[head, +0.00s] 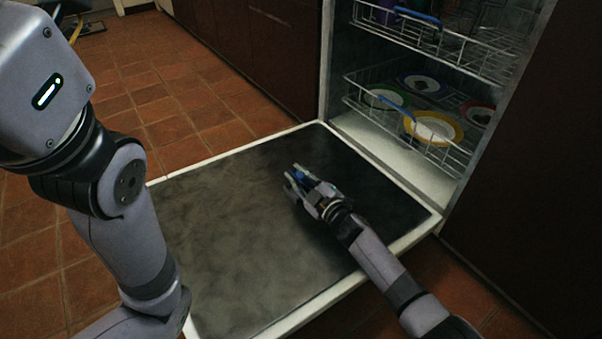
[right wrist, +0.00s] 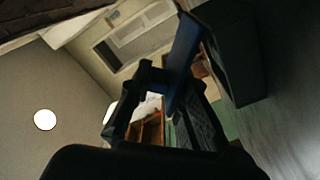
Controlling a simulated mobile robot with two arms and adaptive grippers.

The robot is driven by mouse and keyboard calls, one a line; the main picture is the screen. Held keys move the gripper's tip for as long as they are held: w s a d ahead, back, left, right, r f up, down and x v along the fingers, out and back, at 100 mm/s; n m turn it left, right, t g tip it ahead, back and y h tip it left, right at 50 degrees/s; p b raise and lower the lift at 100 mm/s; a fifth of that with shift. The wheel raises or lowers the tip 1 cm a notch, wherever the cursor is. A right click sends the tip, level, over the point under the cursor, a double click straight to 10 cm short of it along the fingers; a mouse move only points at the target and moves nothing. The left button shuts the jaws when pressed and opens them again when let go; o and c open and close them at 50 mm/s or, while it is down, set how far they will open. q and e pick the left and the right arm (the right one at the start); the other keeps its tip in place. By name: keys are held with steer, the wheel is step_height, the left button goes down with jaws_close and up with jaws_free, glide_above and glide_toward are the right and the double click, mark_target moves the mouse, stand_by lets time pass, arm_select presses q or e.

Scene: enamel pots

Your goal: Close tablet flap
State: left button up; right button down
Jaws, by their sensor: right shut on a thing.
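The dishwasher door (head: 230,240) lies open and flat, with a dark inner face and a pale rim. My right gripper (head: 297,181) is low over the middle of this face. A blue piece (head: 306,175), which looks like the tablet flap, shows between its fingers. In the right wrist view, the blue flap (right wrist: 184,62) is a narrow strip standing up at the fingers, beside a dark block (right wrist: 233,45) on the door. The gripper is shut on the flap. The flap's hinge and the tablet compartment are hidden. My left gripper is out of view.
The lower rack (head: 395,125) holds several coloured-rim plates, and the upper rack (head: 440,38) is above it, both inside the dishwasher. Dark cabinet fronts (head: 250,50) flank it.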

steer(key=shift+w+d, duration=0.1)
steer(key=shift+d, duration=0.1)
stand_by(0.3)
steer(key=c, duration=1.7)
jaws_free()
steer(key=shift+o, duration=0.5)
steer(key=shift+a, duration=0.1)
steer(key=shift+s, duration=0.2)
steer(key=v, duration=1.2)
steer(key=shift+w, duration=0.1)
